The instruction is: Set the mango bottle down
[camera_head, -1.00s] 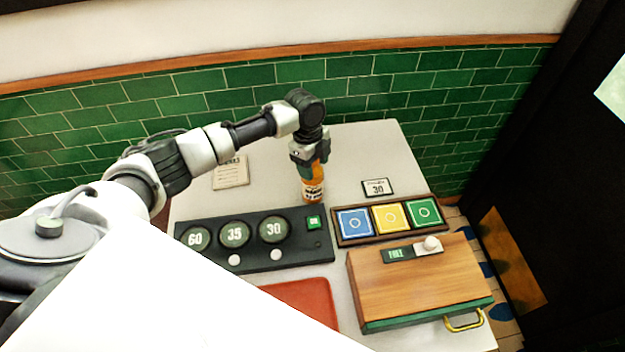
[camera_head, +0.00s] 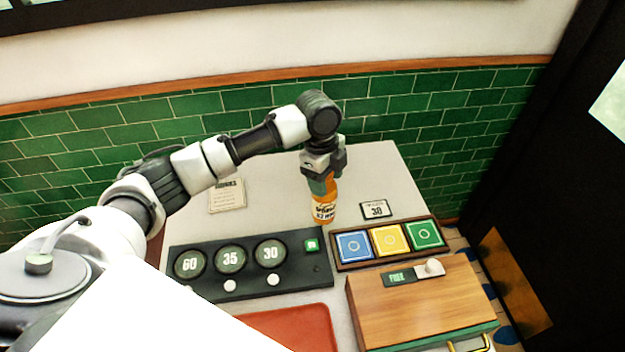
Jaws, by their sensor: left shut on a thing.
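The mango bottle (camera_head: 323,209) is orange with a white label and stands upright at the middle of the white table, behind the dark dial panel. My left gripper (camera_head: 321,182) is shut on its upper part from above, hiding the top. The bottle's base looks at or very near the table top; I cannot tell whether it touches. My right gripper is not in view.
The dark panel (camera_head: 213,287) with dials 60, 35 and 30 lies in front. A tray of blue, yellow and green cards (camera_head: 342,266), a small "30" sign (camera_head: 376,209) and a wooden box (camera_head: 420,310) are to the right. A menu card (camera_head: 227,196) lies left. A red tray (camera_head: 290,328) is nearer.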

